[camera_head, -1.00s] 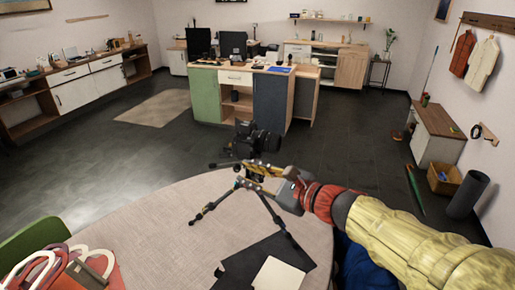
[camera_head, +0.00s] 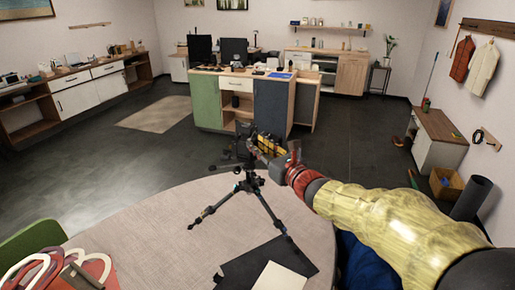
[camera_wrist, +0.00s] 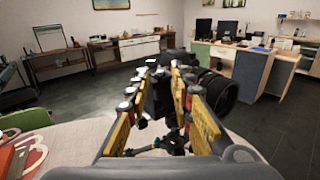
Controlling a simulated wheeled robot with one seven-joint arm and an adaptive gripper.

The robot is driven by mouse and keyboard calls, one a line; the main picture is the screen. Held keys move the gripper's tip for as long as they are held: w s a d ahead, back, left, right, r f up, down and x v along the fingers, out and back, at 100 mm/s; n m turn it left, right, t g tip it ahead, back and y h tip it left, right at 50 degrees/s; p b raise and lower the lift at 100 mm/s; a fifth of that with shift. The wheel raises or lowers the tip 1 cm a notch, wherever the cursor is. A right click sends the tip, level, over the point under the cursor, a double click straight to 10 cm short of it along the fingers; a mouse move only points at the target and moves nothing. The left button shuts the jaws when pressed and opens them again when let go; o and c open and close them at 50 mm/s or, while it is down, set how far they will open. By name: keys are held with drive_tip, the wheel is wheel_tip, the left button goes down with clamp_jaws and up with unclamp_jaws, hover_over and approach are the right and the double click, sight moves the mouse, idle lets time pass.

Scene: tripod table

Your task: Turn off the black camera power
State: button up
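The black camera (camera_head: 243,131) sits on top of a black tripod (camera_head: 248,186) standing on the round table. My gripper (camera_head: 262,146) is at the camera's height and covers much of it in the head view. In the wrist view the camera body (camera_wrist: 163,92) shows between and just beyond the two yellow fingers, with its round lens (camera_wrist: 219,92) out to the right. The fingers (camera_wrist: 164,78) stand apart with a gap between them. Whether they touch the camera is unclear. The power switch cannot be made out.
The round table (camera_head: 150,235) carries a dark sheet and a pale sheet (camera_head: 278,280) at its front. A red bag (camera_head: 60,272) lies at the left near a green chair (camera_head: 32,240). A desk with monitors (camera_head: 235,50) stands well behind. Space above the table's left is free.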

drive_tip(key=shift+w+a, duration=0.2)
drive_tip(key=shift+w, duration=0.1)
drive_tip(key=shift+c, duration=0.2)
clamp_jaws()
